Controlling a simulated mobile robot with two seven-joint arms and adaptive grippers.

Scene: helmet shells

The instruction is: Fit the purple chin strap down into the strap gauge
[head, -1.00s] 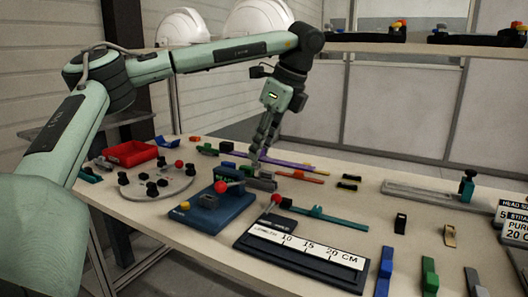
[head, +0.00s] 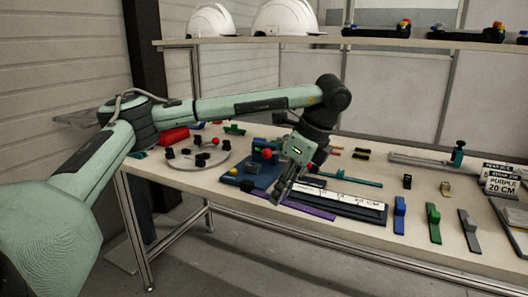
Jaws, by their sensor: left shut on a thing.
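The purple chin strap (head: 312,210) is long and flat, and shows to the right of my left gripper (head: 278,198), which is shut on it. The strap lies along the front side of the dark strap gauge (head: 345,211), which has a white length scale marked in CM. The strap appears outside the gauge; I cannot tell its exact height over the table edge. The fingers hide part of the strap, and my gripper and wrist hide the gauge's left end. My right gripper is not in view.
A blue fixture with a red ball (head: 267,154) stands just left of my gripper. A round grey plate with black knobs (head: 188,162) is farther left. A teal strap (head: 352,180) lies behind the gauge.

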